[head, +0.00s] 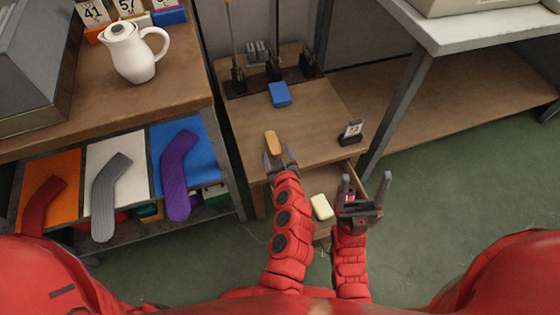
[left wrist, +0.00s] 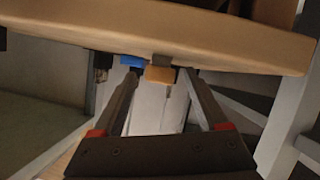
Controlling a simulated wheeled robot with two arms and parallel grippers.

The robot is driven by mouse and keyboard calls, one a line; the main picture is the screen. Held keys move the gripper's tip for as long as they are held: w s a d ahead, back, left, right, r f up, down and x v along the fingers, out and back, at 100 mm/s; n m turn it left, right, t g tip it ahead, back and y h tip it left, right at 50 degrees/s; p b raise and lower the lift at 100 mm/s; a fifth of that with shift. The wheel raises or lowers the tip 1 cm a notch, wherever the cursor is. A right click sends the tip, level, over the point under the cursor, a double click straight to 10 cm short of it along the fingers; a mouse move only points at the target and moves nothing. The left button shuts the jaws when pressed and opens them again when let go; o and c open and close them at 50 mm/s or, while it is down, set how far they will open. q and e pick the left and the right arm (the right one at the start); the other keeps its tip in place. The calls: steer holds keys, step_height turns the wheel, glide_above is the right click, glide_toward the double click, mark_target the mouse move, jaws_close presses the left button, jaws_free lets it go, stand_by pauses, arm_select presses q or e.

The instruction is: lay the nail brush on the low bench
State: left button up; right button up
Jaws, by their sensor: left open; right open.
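The nail brush, a small tan-orange block (head: 272,143), appears to lie on the low bench (head: 308,130), near its front edge. My left gripper (head: 279,160) is open and empty, with its fingertips right at the brush's near end. In the left wrist view an orange-tan block (left wrist: 160,75), likely the brush, shows past and between the open fingers; whether they touch it is unclear. My right gripper (head: 366,187) is open and empty, in front of the bench's right side, above an open drawer.
A pale yellow block (head: 321,207) lies in the open drawer. Left is a shelf with a white jug (head: 134,51) and socks; right, a white table (head: 480,30).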

arm_select(q)
steer(key=p+v, duration=0.1)
steer(key=v, duration=1.1)
steer(key=shift+d, duration=0.1)
